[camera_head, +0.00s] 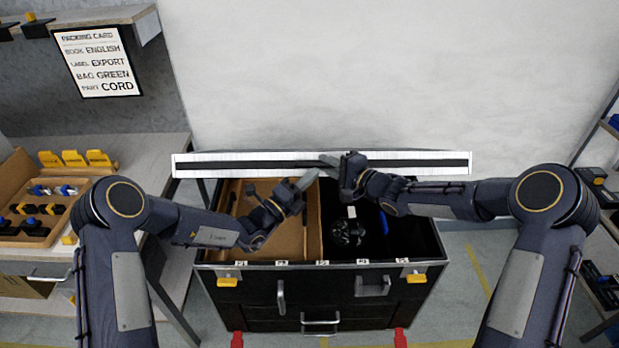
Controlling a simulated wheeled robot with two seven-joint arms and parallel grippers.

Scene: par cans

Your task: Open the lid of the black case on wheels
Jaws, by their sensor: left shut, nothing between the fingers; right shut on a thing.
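The black case (322,290) stands in front of me. Its lid (230,165) is raised at the back, seen nearly edge-on as a long pale and black strip, and the inside of the case is exposed. My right gripper (335,161) is at the middle of the lid's edge, shut on the lid. My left gripper (307,180) is shut and empty, over the case opening just below the lid edge. The yellow latches (228,282) on the case front hang beneath the rim.
Inside the case are a brown-lined compartment (260,205) at left and a black one with a dark lamp (347,231) at right. A workbench with a wooden tray (35,215) stands at left, shelving (600,215) at right. A pale wall (380,70) rises behind.

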